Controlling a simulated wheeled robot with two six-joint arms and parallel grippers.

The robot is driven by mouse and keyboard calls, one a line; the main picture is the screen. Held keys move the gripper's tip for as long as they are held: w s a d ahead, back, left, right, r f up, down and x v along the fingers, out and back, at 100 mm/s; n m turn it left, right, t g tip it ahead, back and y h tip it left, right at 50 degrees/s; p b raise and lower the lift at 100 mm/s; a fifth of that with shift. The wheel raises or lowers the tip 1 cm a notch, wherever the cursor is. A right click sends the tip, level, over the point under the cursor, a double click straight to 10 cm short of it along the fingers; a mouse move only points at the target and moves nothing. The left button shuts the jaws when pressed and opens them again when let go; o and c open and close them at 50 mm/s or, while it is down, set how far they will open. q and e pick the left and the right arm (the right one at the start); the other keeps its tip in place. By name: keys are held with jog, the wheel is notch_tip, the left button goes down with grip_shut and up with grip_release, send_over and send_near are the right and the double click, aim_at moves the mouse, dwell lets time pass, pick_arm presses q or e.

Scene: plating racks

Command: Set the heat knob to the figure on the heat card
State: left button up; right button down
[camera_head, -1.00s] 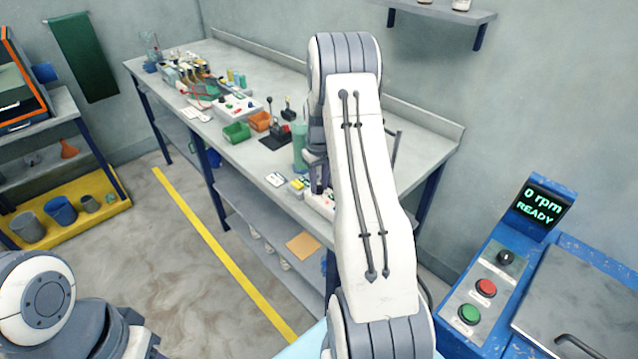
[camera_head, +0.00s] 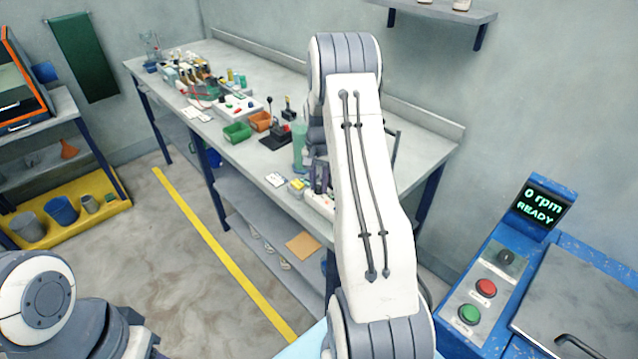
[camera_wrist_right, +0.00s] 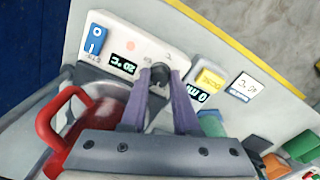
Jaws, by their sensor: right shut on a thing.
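The heat knob (camera_wrist_right: 160,74) is a small dark knob on a white control panel (camera_wrist_right: 125,32). My right gripper (camera_wrist_right: 161,82) is shut on it in the wrist view, one grey-purple finger on each side. A small green display (camera_wrist_right: 123,64) beside the knob appears upside down and seems to read 20 °C. The heat card (camera_wrist_right: 243,87) is a small white card lying on the bench beyond a yellow block; its figure is small and upside down, possibly 40 °C. In the head view my right gripper (camera_head: 320,178) is at the bench's near edge, partly hidden by my arm. My left gripper is out of view.
In the wrist view, a red handle (camera_wrist_right: 60,125) stands close to the gripper, and a blue switch (camera_wrist_right: 95,40) and the yellow block (camera_wrist_right: 210,78) flank the knob. Green (camera_head: 237,132) and orange (camera_head: 260,121) bins and a green cylinder (camera_head: 299,150) stand on the bench.

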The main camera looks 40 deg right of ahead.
aim_at(319, 186)
jog(key=shift+w+d+r+m, duration=0.1)
jog(key=shift+m, duration=0.75)
jog(key=shift+w+d+r+m, duration=0.1)
jog(key=shift+m, duration=0.75)
jog(key=c, duration=0.9)
grip_release()
jog(key=shift+s+a+f, duration=0.1)
jog(key=shift+s, duration=0.05)
notch_tip(319, 186, up, 10)
jog(key=shift+r+b, duration=0.25)
jog(key=shift+b, duration=0.7)
